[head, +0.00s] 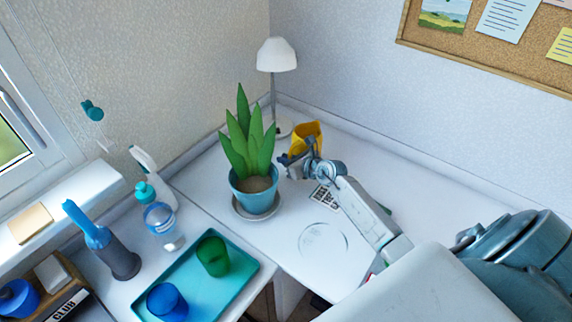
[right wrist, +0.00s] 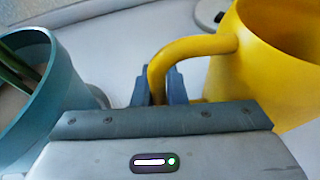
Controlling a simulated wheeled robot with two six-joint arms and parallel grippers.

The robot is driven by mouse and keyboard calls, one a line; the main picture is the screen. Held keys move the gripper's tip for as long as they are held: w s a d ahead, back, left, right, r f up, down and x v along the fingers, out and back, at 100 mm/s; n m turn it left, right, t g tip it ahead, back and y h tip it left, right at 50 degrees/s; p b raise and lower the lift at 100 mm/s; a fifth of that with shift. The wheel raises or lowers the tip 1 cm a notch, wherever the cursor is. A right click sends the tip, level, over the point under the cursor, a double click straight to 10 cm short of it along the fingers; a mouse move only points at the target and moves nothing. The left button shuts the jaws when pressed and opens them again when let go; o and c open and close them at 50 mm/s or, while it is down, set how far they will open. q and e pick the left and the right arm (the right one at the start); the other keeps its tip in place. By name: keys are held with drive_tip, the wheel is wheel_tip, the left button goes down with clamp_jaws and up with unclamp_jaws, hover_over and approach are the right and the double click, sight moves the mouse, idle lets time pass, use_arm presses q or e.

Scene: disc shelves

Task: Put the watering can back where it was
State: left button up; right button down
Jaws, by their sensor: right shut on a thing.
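The yellow watering can (head: 306,135) is at the back of the white desk, right of the potted plant and near the lamp. My right gripper (head: 287,160) is at its near side in the head view. In the right wrist view the fingers (right wrist: 160,86) of my right gripper are shut on the can's curved handle (right wrist: 190,48), with the can's body (right wrist: 262,60) to the right. I cannot tell whether the can's base touches the desk. A faint round outline (head: 323,240) is on the desk nearer me. My left gripper is not in view.
The plant's blue pot (head: 254,200) on a grey saucer stands close left of the gripper. The lamp (head: 276,56) stands behind. A teal tray (head: 240,283) with green and blue cups, a spray bottle (head: 146,165) and a clear bottle (head: 160,222) are at left.

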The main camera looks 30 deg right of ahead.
drive_tip(key=shift+f, duration=1.15)
drive_tip(key=shift+f, duration=0.15)
drive_tip(key=c, duration=1.5)
unclamp_jaws()
drive_tip(key=shift+r, duration=0.25)
drive_tip(key=v, duration=1.2)
drive_tip(key=shift+p, duration=0.4)
drive_tip(key=shift+f, duration=0.1)
